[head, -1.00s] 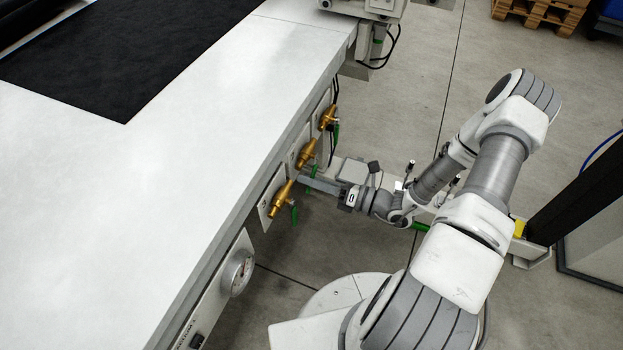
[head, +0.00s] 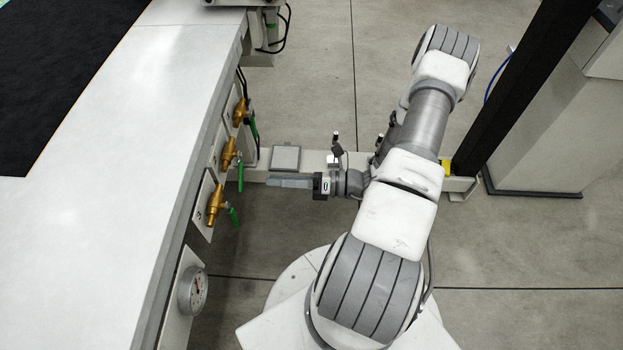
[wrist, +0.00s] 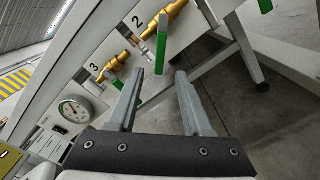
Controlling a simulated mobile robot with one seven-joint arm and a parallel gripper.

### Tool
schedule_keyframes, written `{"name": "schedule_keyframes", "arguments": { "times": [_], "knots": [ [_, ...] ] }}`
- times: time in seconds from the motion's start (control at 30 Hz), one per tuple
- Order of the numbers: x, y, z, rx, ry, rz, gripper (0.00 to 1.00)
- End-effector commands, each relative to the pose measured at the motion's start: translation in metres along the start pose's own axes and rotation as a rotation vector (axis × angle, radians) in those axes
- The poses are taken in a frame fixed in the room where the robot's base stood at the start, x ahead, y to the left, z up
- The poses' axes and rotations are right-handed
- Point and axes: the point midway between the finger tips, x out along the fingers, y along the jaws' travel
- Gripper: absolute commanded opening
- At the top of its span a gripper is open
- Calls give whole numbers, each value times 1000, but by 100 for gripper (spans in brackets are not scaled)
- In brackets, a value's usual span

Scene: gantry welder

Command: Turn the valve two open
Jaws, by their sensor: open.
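Valve two is the middle brass valve (head: 229,152) on the side of the table, with a green lever (head: 240,177). In the wrist view the brass body (wrist: 166,20) sits beside the number 2, and its green lever (wrist: 162,44) lies at an angle across the line of the body. My gripper (head: 270,182) is open and empty, to the right of the lever with a gap in the head view. In the wrist view the two fingertips (wrist: 160,72) are apart, and the lever's lower end shows just above the space between them.
Valve 3 (head: 215,203) with its green lever is nearer, and another brass valve (head: 240,111) is farther along. A pressure gauge (head: 192,291) is mounted below the white tabletop (head: 140,200). A pale floor beam (head: 425,180) runs behind my gripper.

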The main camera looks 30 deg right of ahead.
Motion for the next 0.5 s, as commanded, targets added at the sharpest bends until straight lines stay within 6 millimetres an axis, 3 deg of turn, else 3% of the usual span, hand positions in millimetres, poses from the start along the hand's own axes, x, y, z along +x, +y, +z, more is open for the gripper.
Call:
{"name": "schedule_keyframes", "arguments": {
  "times": [0.2, 0.5],
  "knots": [
    [-49, -1, 1, -2, 0, -4, 50],
    [-78, 0, 0, -1, 0, -1, 50]
  ]
}}
